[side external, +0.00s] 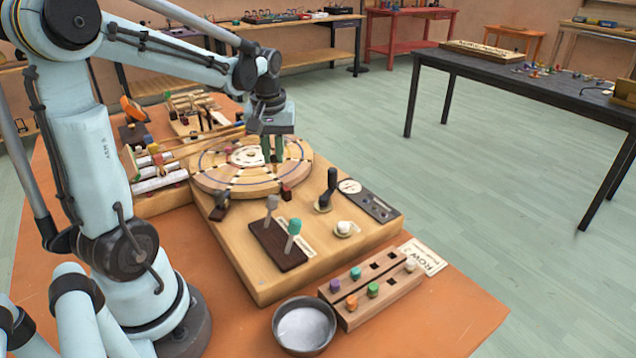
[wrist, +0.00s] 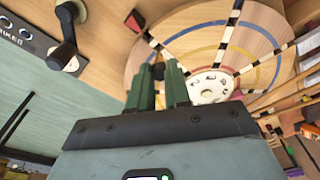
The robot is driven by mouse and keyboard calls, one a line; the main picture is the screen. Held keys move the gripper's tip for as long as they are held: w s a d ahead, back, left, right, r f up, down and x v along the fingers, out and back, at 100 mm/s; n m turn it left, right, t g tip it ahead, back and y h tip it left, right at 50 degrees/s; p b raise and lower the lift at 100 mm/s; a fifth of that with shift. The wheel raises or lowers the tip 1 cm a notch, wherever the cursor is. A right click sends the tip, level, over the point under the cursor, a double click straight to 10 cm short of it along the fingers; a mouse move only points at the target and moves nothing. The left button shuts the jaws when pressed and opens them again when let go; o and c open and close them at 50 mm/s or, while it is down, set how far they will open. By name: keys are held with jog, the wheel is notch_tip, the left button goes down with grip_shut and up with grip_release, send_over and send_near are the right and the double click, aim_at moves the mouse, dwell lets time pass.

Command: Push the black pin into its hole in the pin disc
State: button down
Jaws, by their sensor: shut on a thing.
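The pin disc (side external: 222,178) is a round wooden disc with coloured rings and black-and-white dashed spokes, lying flat on a wooden board. It also fills the upper middle of the wrist view (wrist: 185,35). My gripper (side external: 272,158) points down over the right part of the disc. In the wrist view, its green fingers (wrist: 160,82) are shut on the black pin (wrist: 158,71), of which only a small dark part shows between the fingertips. The pin's lower end and its hole are hidden, so I cannot tell whether the pin touches the disc.
A dark red block (side external: 286,192) sits at the disc's front rim. A black crank (side external: 327,190) and two levers (side external: 280,238) stand on the board (side external: 258,272). A wooden rack (side external: 386,305) with coloured pegs and a metal bowl (side external: 303,328) are in front.

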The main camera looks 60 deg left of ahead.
jog(key=shift+f, duration=0.3)
jog(key=shift+f, duration=1.55)
dwell(1.1)
jog(key=c, duration=1)
grip_release()
notch_tip(320, 180, up, 11)
jog(key=d, duration=0.1)
jog(key=s+d+f+m+t, duration=0.1)
jog(key=d+f+m+t, duration=0.1)
jog(key=d+m, duration=0.3)
jog(key=s+d+f+m+t+h, duration=0.1)
jog(key=d+m, duration=0.5)
jog(key=d, duration=0.7)
notch_tip(320, 180, down, 3)
jog(key=s+t, duration=0.1)
jog(key=t, duration=0.2)
jog(key=shift+r, duration=0.2)
